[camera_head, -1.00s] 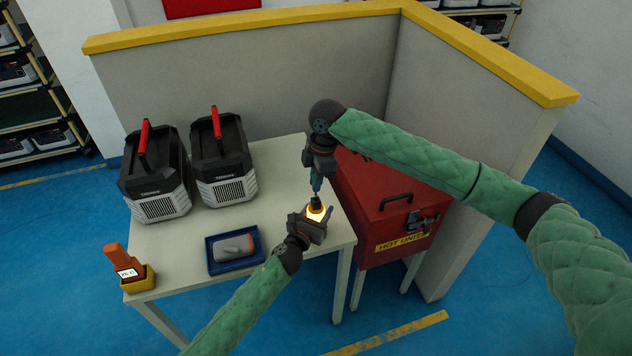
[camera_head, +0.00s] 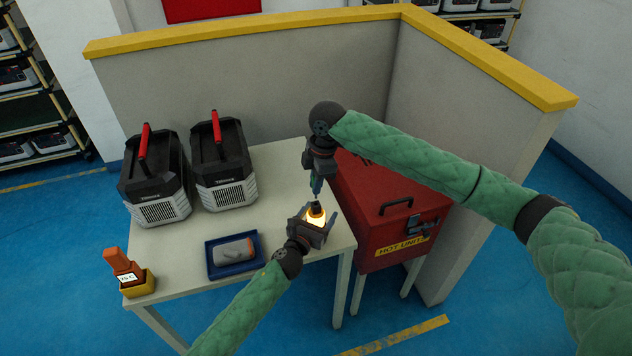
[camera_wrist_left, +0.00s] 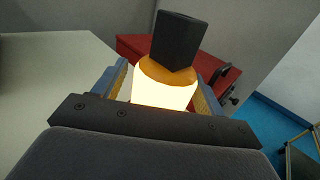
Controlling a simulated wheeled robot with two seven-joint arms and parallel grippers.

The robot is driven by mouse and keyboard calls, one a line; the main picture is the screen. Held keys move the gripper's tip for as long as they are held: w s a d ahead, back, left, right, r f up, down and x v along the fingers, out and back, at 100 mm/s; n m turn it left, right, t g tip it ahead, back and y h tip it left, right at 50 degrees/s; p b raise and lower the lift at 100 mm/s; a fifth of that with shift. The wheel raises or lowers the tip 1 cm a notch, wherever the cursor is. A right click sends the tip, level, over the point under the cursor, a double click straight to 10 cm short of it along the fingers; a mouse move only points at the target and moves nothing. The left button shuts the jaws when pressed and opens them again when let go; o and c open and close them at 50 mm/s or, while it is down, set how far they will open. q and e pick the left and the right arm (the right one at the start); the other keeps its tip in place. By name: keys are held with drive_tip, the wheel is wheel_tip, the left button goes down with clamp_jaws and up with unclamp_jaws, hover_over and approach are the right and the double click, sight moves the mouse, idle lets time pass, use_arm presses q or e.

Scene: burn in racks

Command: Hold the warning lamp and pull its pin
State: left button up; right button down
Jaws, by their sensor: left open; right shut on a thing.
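The warning lamp (camera_head: 315,217) glows yellow-white under a dark top and stands upright between the jaws of my left gripper (camera_head: 316,222), over the table's front right corner. In the left wrist view the lamp (camera_wrist_left: 164,94) shows an orange collar and a black block-shaped top; the left fingers stand open on either side of it. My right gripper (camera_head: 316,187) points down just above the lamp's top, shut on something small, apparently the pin. The pin itself is too small to make out clearly, and the right gripper is not visible in the left wrist view.
A red hot-units box (camera_head: 400,235) stands right; a yellow-topped partition (camera_head: 260,75) closes the back.

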use_arm(q)
drive_tip(key=v, duration=1.2)
